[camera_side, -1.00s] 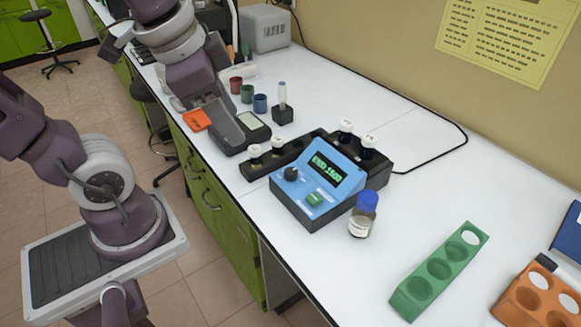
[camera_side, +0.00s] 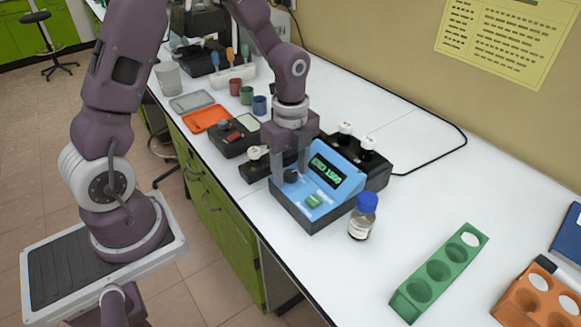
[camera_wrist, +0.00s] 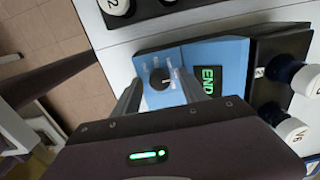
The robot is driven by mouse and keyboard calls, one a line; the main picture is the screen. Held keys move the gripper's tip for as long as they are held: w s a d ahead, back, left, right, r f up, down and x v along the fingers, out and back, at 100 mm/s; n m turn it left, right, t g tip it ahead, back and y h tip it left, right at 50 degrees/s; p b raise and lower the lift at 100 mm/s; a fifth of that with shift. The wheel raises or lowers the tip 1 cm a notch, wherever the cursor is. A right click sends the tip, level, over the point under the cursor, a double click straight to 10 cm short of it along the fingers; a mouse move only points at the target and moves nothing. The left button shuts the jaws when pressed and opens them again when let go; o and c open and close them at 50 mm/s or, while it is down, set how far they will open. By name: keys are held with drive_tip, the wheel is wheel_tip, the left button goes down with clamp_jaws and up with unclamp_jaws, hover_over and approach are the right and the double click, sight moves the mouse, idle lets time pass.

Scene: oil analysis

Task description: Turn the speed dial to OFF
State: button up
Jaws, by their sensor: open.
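The speed dial is a black round knob (camera_side: 291,175) on the sloped face of a blue control box (camera_side: 318,213). It also shows in the wrist view (camera_wrist: 160,78), with a light pointer mark toward the display side. Small printed labels lie around it, too small to read. The green display (camera_side: 327,171) shows END and digits that I cannot read surely. My gripper (camera_side: 290,174) is open and points down over the box's left part. In the wrist view its fingers (camera_wrist: 160,82) stand apart, one on each side of the dial. I cannot tell whether they touch it.
A green button (camera_side: 314,201) sits on the box in front of the dial. A blue-capped bottle (camera_side: 362,216) stands close at the box's right. White-capped vials (camera_side: 367,143) stand in the black block behind. A green rack (camera_side: 440,272) is farther right, with clear bench between.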

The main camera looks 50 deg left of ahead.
clamp_jaws()
